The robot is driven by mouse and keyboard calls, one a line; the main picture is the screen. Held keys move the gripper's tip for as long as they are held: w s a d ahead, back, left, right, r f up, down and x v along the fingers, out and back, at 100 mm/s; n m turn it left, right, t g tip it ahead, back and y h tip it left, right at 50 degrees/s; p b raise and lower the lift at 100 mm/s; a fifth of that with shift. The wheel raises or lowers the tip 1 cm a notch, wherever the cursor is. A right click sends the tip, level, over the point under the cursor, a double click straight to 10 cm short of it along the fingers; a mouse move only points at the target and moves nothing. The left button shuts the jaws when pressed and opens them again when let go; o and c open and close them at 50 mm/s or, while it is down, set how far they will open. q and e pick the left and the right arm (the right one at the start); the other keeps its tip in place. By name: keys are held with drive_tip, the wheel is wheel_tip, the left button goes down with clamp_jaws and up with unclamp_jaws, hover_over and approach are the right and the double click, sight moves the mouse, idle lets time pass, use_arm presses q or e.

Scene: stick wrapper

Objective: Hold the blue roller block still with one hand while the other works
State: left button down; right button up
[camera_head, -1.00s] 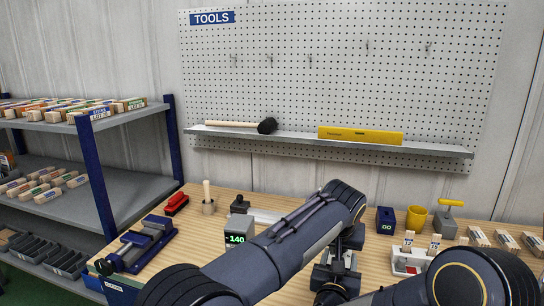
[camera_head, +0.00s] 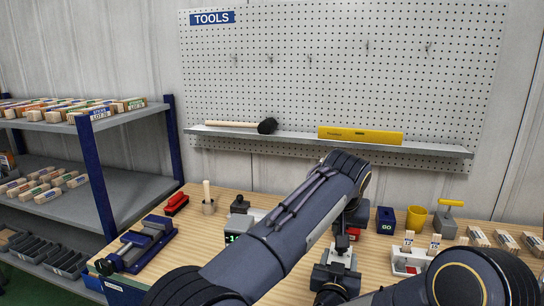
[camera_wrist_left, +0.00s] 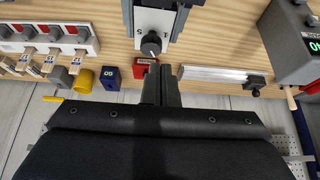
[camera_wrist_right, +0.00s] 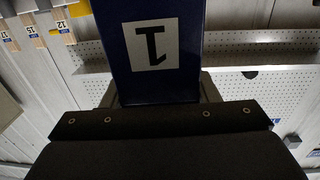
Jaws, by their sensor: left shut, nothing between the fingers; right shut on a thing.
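A blue block (camera_wrist_right: 157,80) with a white label marked like a "1" fills the middle of the right wrist view. My right gripper (camera_wrist_right: 157,98) is shut on it; its fingertips are largely hidden behind it. In the head view the left forearm covers much of the bench centre.
The shelf (camera_head: 280,135) holds a yellow level.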

use_arm(q)
drive_tip(key=shift+s+d+f, duration=0.1)
drive_tip(key=shift+d+f, duration=0.35)
drive_tip(key=shift+f, duration=0.55)
drive_tip(key=shift+d+f, duration=0.45)
drive_tip(key=shift+f, duration=0.55)
drive_tip(key=shift+s+d+f, duration=0.1)
drive_tip(key=shift+d+f, duration=0.35)
drive_tip(key=shift+f, duration=0.55)
drive_tip(key=shift+w, duration=0.25)
drive_tip(key=shift+a, duration=0.3)
drive_tip(key=shift+w+a, duration=0.1)
drive_tip(key=shift+a, duration=0.3)
drive_tip(key=shift+w+a, duration=0.15)
drive_tip(key=shift+a, duration=0.2)
drive_tip(key=shift+w+a, duration=0.15)
drive_tip(key=shift+a, duration=0.1)
